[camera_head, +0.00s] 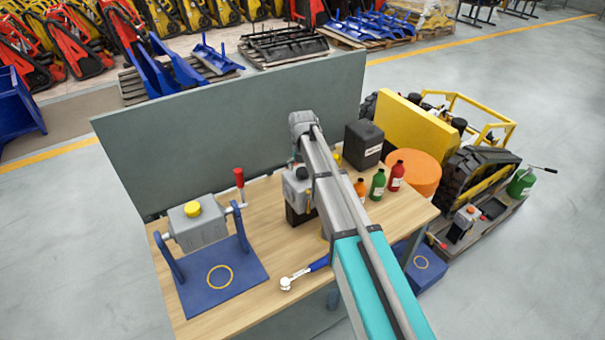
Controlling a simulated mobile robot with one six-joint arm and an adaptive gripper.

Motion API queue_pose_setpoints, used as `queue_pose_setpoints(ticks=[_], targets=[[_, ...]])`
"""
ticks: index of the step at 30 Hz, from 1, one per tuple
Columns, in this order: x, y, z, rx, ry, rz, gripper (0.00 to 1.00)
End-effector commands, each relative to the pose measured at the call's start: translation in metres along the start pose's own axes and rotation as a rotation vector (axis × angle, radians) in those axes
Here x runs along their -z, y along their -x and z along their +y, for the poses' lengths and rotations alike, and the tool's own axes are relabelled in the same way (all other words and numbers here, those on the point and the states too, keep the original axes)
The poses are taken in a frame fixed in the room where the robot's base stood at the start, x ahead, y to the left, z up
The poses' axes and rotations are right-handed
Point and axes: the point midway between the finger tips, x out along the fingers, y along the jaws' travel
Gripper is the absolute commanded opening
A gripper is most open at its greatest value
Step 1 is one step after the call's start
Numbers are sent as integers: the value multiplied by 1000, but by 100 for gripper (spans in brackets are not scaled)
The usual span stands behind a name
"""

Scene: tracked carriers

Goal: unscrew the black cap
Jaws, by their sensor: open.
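The black cap (302,173) sits on top of a small grey housing (296,187) with a black base, standing on the wooden workbench (250,299) just left of my arm. My arm reaches in from the lower right and covers the right side of this housing. My gripper (294,161) is below the wrist, close above and beside the cap. It is open and mostly hidden by my own arm. I cannot tell whether its fingers touch the cap.
Left on the bench is a grey box with a yellow cap (193,209) in a blue stand with a red-handled lever (239,180). A ratchet (300,276) lies in front. Bottles (378,185) and a black canister (363,145) stand right. A grey panel (235,130) closes the back.

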Motion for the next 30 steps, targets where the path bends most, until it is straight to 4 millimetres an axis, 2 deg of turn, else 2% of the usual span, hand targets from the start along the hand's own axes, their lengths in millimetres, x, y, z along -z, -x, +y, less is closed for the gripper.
queue_pose_setpoints(ticks=[5,30], targets=[[-1,0,0,0,-79,-1,97],[-1,0,0,0,-739,-1,97]])
